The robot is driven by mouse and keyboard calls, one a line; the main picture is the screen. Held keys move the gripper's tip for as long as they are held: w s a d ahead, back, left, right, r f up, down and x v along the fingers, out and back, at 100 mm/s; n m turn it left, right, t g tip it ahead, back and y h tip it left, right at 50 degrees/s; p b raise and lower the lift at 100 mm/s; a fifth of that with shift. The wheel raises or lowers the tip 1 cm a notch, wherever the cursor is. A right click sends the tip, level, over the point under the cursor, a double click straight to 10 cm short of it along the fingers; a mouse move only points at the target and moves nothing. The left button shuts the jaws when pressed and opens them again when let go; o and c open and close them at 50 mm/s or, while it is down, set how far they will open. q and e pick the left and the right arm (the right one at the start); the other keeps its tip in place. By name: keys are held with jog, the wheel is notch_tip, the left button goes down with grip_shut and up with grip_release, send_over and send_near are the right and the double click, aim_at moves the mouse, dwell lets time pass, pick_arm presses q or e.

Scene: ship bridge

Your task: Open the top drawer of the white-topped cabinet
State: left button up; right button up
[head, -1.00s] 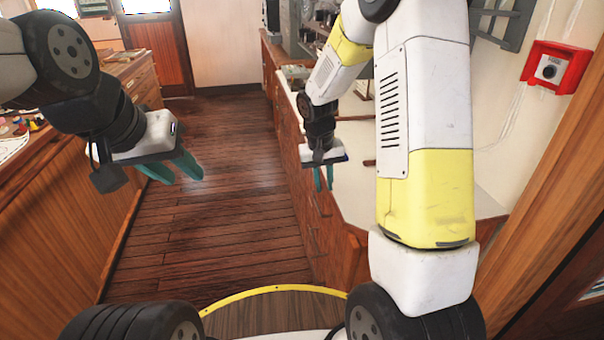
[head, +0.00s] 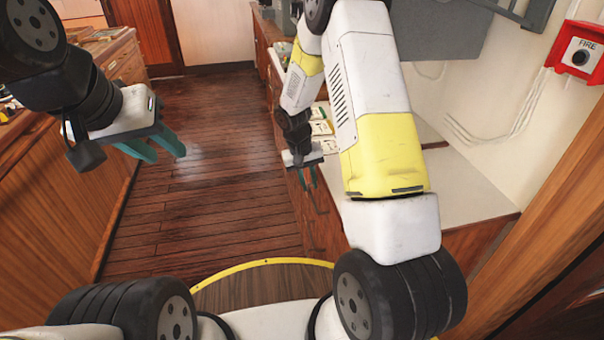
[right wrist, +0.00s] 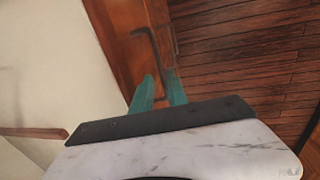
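The white-topped cabinet (head: 465,185) stands on the right in the head view, with a wooden front along the aisle, largely hidden by my right arm. My right gripper (head: 308,178) is at this front, just below the top's edge. In the right wrist view, a dark bar handle (right wrist: 150,50) stands out from the wooden front (right wrist: 112,35). The teal fingers (right wrist: 160,80) are apart, and the handle's near end shows between them; contact cannot be told. The drawer's edges are unclear. My left gripper (head: 160,145) is open and empty above the floor.
A wooden counter (head: 50,190) runs along the left. The plank floor (head: 215,170) between is clear. Several papers or booklets (head: 320,125) lie on the white top. A red fire call box (head: 580,52) is on the right wall, beside a wooden post (head: 520,240).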

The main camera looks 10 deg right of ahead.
aim_at(312, 197)
jog(key=shift+d+f, duration=0.25)
jog(key=shift+f, duration=0.85)
jog(key=shift+d+f, duration=0.2)
jog(key=shift+f, duration=0.9)
grip_shut()
